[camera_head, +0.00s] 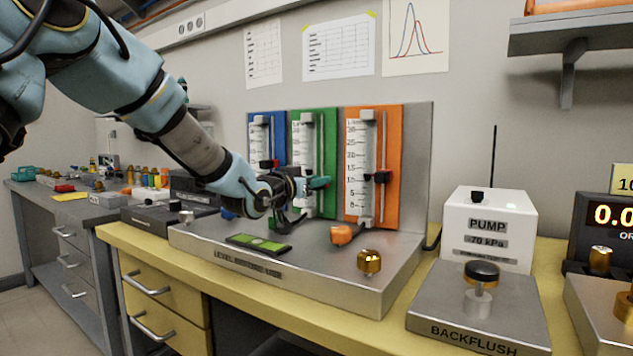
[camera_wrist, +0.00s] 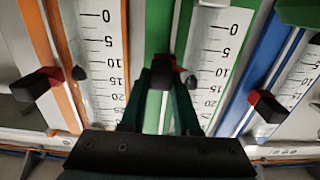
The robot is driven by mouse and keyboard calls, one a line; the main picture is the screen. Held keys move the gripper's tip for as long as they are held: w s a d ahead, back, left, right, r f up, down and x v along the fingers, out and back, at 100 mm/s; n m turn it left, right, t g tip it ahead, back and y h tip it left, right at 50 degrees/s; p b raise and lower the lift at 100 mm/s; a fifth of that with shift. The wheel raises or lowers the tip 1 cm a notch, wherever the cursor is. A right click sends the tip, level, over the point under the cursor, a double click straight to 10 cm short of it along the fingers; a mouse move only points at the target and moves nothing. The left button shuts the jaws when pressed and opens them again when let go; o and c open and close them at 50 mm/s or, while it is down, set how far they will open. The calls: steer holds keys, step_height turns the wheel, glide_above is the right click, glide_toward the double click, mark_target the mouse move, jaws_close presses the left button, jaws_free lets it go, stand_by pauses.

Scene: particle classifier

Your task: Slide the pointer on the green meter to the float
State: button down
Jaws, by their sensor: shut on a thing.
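The green meter (camera_head: 330,150) stands between the blue and orange meters; it also shows in the wrist view (camera_wrist: 157,30). Its pointer (camera_wrist: 163,72) is a black block with a red tip on a vertical rail. My gripper (camera_head: 318,183) is at the lower part of the green meter. In the wrist view my gripper's (camera_wrist: 160,95) teal fingers are shut on the pointer. The dark float (camera_wrist: 191,82) is in the scale tube beside it. In the wrist picture the red tip appears slightly toward the 0 end from the float. My gripper hides the pointer in the head view.
The blue meter (camera_head: 265,125) and orange meter (camera_head: 392,140) flank the green one closely, each with its own pointer. The grey base (camera_head: 300,262) carries a green-lit panel (camera_head: 259,243), an orange knob (camera_head: 347,234) and a brass knob (camera_head: 369,262) in front.

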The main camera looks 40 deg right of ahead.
stand_by(0.3)
step_height(320, 180, up, 3)
steer(key=shift+r+p, duration=0.2)
steer(key=shift+p, duration=0.65)
steer(key=shift+f, duration=0.2)
steer(key=c, duration=0.9)
jaws_free()
steer(key=v, duration=1.1)
